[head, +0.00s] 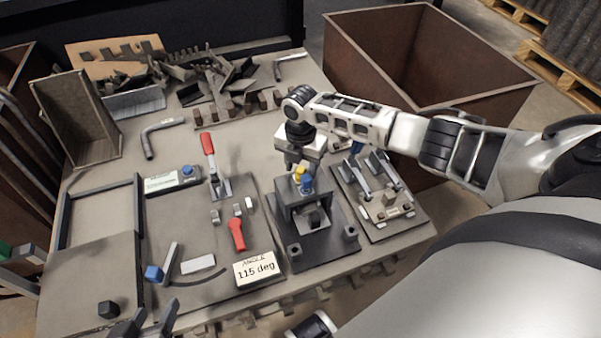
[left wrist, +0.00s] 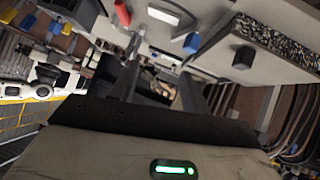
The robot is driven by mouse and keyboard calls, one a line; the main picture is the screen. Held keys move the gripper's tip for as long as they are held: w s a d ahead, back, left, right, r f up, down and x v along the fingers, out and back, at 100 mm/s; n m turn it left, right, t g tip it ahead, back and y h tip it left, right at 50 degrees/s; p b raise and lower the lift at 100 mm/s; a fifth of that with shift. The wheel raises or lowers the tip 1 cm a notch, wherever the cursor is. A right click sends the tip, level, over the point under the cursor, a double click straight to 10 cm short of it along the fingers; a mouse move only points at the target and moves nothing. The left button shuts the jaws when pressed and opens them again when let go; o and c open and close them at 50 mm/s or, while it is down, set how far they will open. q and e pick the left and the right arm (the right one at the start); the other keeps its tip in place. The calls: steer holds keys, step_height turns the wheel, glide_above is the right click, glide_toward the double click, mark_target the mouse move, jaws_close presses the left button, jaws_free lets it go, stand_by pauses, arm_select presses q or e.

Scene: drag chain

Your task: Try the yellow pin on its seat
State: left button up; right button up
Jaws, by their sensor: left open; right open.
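The small yellow pin (head: 300,174) shows at the top of a dark block fixture (head: 315,220), just behind a blue piece (head: 306,185). I cannot tell whether it is seated. My right gripper (head: 296,163) points down just behind and above the pin; its fingertips are partly hidden, and I cannot see whether it touches the pin. My left gripper (head: 145,325) is low at the front left edge, far from the pin. Its two fingers stand apart and empty in the left wrist view (left wrist: 160,90).
Left of the fixture lies a plate with a red-handled clamp (head: 209,150), a red lever (head: 237,234) and a "115 deg" card (head: 256,268). Another clamp fixture (head: 385,200) stands right. Scrap pieces (head: 220,80) cover the back. A rusty bin (head: 430,60) stands behind right.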

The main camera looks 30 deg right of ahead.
mark_target(301, 169)
arm_select(q)
step_height(301, 169, up, 8)
steer(key=s+a+t+p, duration=0.1)
steer(key=p, duration=0.2)
steer(key=shift+a+f+t+p, duration=0.2)
steer(key=shift+a+t+p, duration=0.15)
steer(key=shift+a+t, duration=0.05)
arm_select(e)
step_height(301, 169, up, 15)
arm_select(q)
steer(key=shift+f, duration=0.1)
arm_select(e)
steer(key=shift+f, duration=0.15)
